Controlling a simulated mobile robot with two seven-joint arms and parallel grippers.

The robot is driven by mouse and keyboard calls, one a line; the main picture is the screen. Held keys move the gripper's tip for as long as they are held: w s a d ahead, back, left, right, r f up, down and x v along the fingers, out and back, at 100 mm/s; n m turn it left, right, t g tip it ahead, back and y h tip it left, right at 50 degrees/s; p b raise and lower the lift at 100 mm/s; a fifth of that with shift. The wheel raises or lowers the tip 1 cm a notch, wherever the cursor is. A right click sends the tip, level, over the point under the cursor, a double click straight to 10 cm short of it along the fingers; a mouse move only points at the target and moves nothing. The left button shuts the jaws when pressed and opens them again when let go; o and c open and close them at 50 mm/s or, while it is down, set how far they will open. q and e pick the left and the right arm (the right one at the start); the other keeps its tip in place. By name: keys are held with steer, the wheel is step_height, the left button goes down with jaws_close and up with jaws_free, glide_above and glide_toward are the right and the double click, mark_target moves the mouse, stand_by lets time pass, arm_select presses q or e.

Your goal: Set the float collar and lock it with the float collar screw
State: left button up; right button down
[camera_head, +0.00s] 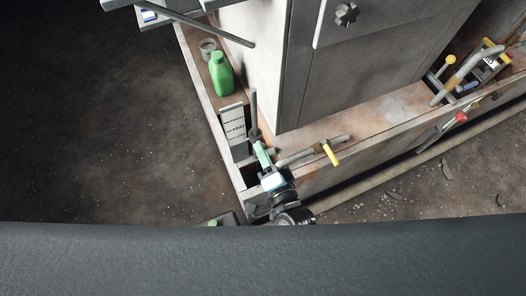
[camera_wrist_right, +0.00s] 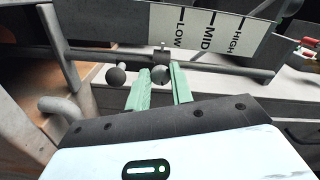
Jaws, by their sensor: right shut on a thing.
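The upright gauge plate (camera_head: 235,130) with HIGH, MID and LOW marks stands in the trough corner; it also shows in the right wrist view (camera_wrist_right: 207,30). A grey rod (camera_wrist_right: 215,64) runs along the plate's edge. My right gripper (camera_wrist_right: 160,82), with green fingers, is closed on a small round grey piece (camera_wrist_right: 159,75) at the rod, seemingly the float collar or its screw. A small pin (camera_wrist_right: 163,47) sticks up just beyond it. A dark ball (camera_wrist_right: 115,77) sits left of the fingers. In the head view my right gripper (camera_head: 262,155) hides the collar. A dark part with green at the bottom edge may be my left gripper (camera_head: 214,222).
The large grey housing (camera_head: 285,60) rises close to the right. A pipe with a yellow handle (camera_head: 331,153) lies right of my gripper.

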steer(key=shift+n, duration=0.9)
steer(key=shift+f, duration=0.1)
steer(key=c, duration=1.2)
jaws_free()
steer(key=shift+s, duration=0.1)
steer(key=p+v, duration=0.1)
steer(key=v, duration=0.6)
steer(key=shift+s+d, duration=0.15)
steer(key=shift+s, duration=0.15)
